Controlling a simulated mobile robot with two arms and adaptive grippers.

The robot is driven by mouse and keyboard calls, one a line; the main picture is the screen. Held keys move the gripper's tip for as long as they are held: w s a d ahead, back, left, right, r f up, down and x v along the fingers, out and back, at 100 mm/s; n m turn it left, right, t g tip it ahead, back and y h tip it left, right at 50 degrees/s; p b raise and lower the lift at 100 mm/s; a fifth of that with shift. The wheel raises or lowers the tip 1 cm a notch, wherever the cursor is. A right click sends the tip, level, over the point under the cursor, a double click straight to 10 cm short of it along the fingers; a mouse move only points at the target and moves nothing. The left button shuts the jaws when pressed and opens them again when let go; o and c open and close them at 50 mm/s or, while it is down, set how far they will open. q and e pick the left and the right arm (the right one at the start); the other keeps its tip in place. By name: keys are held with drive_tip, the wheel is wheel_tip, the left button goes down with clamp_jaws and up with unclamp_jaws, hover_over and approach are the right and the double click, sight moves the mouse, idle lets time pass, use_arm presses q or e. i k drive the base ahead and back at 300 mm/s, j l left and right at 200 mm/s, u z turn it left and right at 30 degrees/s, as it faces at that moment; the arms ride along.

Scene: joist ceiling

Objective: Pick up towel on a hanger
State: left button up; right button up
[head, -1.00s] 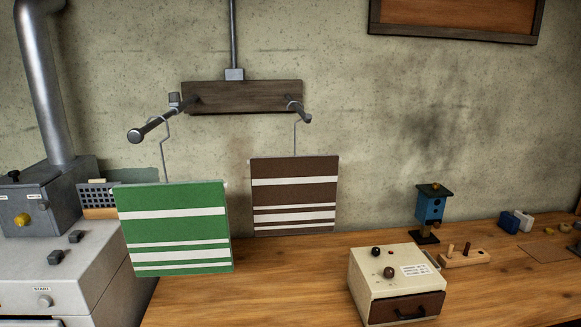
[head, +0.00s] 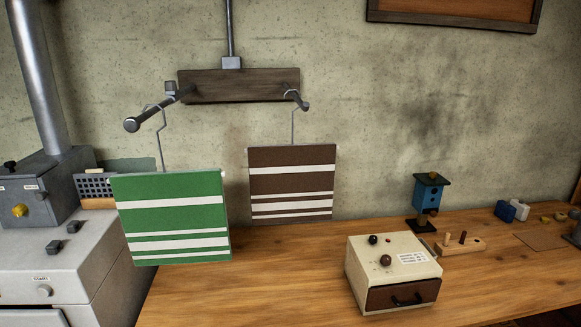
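A green towel with white stripes (head: 172,192) hangs from a wire hanger on the left metal peg (head: 146,118). A brown towel with white stripes (head: 291,160) hangs from another wire hanger on the right peg (head: 300,101). Both pegs stick out from a dark wooden board (head: 236,86) on the wall. The green towel looks nearer and larger than the brown one. Neither of my grippers shows in the head view.
A wooden worktop (head: 232,285) runs below the towels. A grey machine (head: 75,262) with knobs stands at the left. The worktop between machine and box is clear.

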sight(292, 183)
drive_tip(key=i+l+u, duration=0.5)
drive_tip(key=l, duration=0.25)
drive_tip(key=i+l+u, duration=0.25)
drive_tip(key=l, duration=0.2)
